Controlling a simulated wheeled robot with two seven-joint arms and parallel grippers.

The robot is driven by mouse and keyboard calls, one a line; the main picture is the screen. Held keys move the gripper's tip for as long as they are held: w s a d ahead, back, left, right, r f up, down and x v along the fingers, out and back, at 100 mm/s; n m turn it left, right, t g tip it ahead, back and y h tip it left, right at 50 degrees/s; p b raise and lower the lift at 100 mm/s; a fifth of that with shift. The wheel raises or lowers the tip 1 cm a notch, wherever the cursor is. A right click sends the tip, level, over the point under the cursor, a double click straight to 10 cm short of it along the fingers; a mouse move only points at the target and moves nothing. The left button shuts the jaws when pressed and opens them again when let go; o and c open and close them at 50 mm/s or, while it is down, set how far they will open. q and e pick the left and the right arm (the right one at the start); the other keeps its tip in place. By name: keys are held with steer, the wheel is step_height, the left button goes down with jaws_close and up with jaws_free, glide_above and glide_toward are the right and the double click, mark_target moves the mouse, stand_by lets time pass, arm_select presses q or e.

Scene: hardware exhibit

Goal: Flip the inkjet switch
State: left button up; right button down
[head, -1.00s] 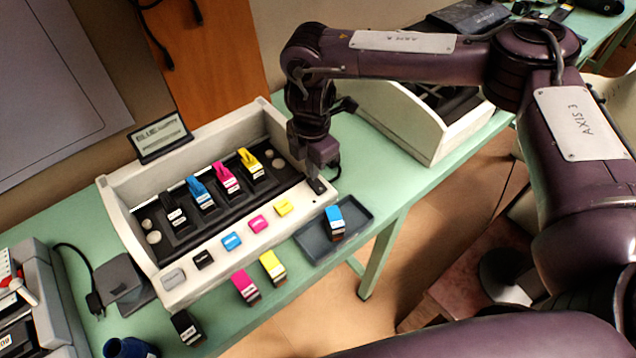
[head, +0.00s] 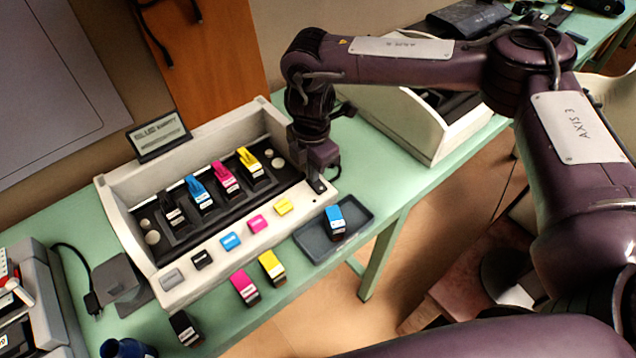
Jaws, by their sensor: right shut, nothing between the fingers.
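The inkjet unit (head: 180,270) is a white open-topped case on the green table. Black, blue, magenta and yellow cartridges stand in its dark carriage, with a row of coloured labels along the front panel. My right gripper (head: 318,184) is shut and empty, pointing down at the right end of that front panel. Its tips are at or just above the panel; contact cannot be told. The switch cannot be made out clearly; the gripper covers part of this corner. My left gripper is out of view.
A small sign (head: 159,137) stands behind the case. A grey tray (head: 360,212) holds a blue cartridge (head: 335,219). Loose magenta (head: 244,287), yellow (head: 272,266) and black (head: 185,327) cartridges lie in front. Another white case (head: 455,135) stands right of my gripper.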

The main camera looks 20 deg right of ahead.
steer(key=shift+f, duration=0.2)
step_height(320, 180, up, 7)
steer(key=p, duration=0.6)
stand_by(0.5)
steer(key=shift+s, duration=0.1)
